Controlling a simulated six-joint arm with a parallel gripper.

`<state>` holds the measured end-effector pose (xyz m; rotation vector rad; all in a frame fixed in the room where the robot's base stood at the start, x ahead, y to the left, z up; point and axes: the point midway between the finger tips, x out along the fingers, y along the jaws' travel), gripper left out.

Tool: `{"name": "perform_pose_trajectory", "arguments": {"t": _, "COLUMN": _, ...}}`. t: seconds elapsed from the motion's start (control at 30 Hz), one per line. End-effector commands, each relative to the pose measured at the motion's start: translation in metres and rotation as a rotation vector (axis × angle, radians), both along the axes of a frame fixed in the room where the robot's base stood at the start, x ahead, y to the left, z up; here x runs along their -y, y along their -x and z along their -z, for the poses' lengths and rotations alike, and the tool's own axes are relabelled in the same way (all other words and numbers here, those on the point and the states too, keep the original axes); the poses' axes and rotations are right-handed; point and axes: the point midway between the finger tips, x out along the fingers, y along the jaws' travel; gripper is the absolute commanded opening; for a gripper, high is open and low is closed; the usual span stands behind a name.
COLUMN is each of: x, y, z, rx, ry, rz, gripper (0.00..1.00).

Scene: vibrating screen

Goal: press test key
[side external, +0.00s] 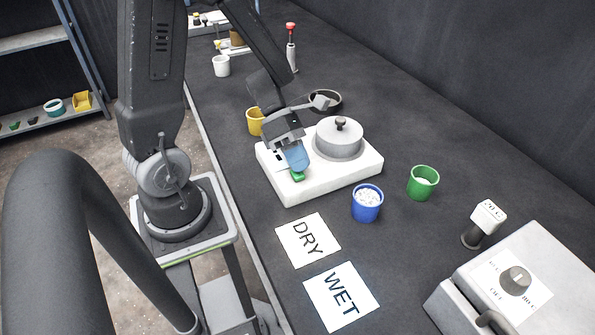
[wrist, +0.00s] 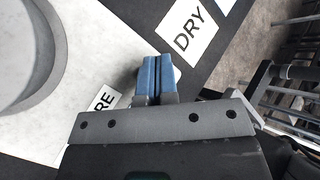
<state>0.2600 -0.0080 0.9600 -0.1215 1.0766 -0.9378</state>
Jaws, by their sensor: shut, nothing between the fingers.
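The white machine (side external: 345,178) stands on the dark bench with a round grey lidded pot (side external: 338,142) on top. A green key (side external: 298,176) shows at its front left corner in the side view. My gripper (side external: 297,162) is shut and empty, its blue fingers pointing down right over the green key. I cannot tell whether the fingertips touch the key. In the wrist view my gripper (wrist: 159,75) has its blue fingers together over the machine's white top (wrist: 95,50), and they hide the key. A label ending in "RE" (wrist: 104,98) shows beside them.
DRY (side external: 308,240) and WET (side external: 341,296) cards lie in front of the machine. A blue cup (side external: 367,204) of white pieces and a green cup (side external: 423,183) stand to its right. A yellow cup (side external: 255,122) is close behind my gripper. A grey box with a knob (side external: 515,281) is at lower right.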

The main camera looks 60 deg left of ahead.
Motion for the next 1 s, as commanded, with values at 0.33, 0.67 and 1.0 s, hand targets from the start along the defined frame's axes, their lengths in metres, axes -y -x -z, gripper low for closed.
{"name": "perform_pose_trajectory", "arguments": {"t": 0.33, "x": 0.0, "y": 0.0, "z": -0.011, "rx": 0.0, "ry": -0.001, "rz": -0.001, "gripper": 0.0}}
{"name": "perform_pose_trajectory", "arguments": {"t": 0.67, "x": 0.0, "y": -0.001, "z": -0.021, "rx": 0.005, "ry": -0.001, "rz": 0.001, "gripper": 0.0}}
{"name": "perform_pose_trajectory", "arguments": {"t": 1.0, "x": 0.0, "y": -0.001, "z": -0.053, "rx": 0.006, "ry": -0.001, "rz": 0.0, "gripper": 0.0}}
